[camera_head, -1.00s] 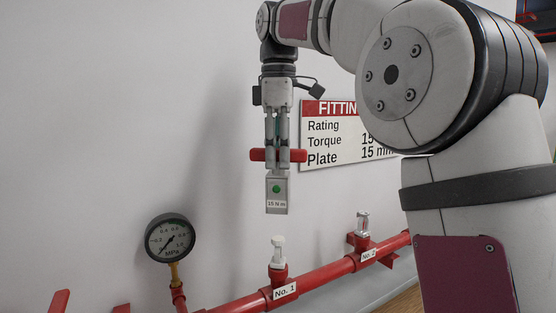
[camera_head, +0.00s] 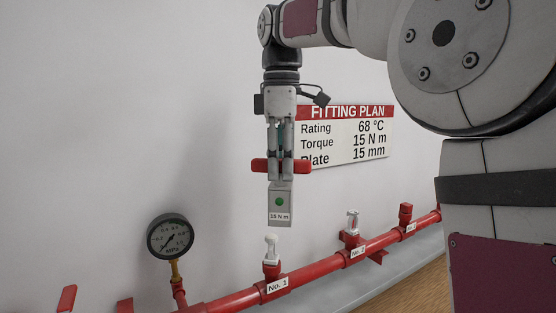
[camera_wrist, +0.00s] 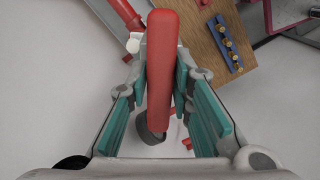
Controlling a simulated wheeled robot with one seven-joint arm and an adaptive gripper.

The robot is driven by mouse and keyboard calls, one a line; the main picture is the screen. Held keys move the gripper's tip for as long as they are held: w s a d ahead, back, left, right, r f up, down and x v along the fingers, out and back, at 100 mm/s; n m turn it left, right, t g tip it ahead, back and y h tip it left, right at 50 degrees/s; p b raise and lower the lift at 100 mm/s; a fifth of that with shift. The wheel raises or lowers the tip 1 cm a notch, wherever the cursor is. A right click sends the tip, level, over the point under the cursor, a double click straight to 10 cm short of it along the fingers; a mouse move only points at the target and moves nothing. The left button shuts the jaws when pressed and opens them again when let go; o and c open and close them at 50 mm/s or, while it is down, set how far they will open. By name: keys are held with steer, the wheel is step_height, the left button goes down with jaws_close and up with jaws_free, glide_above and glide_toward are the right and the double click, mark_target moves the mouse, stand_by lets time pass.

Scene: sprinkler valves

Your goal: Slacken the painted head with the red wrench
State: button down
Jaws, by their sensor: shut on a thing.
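The red wrench has a red crossbar handle (camera_head: 260,166) and a grey body (camera_head: 280,201) with a green dot and a "15 N m" label. My gripper (camera_head: 281,172) is shut on the handle, and the body hangs upright below. In the wrist view the red handle (camera_wrist: 162,70) lies between the fingers, with a grey ring-shaped end (camera_wrist: 148,130) beneath it. The white painted head (camera_head: 271,250) stands upright on the pipe at the "No. 1" tag. The wrench's lower end appears above it and slightly right, with a gap between them.
The red pipe (camera_head: 318,264) runs along the white wall. A bare metallic head (camera_head: 353,222) stands at No. 2, with a red fitting (camera_head: 405,213) farther right. A pressure gauge (camera_head: 170,236) is left. The fitting plan sign (camera_head: 345,136) is behind. A blue rack (camera_wrist: 224,43) holds several brass pieces.

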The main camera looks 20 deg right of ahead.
steer(key=s, duration=1)
stand_by(0.3)
steer(key=m, duration=1.1)
steer(key=shift+s, duration=0.1)
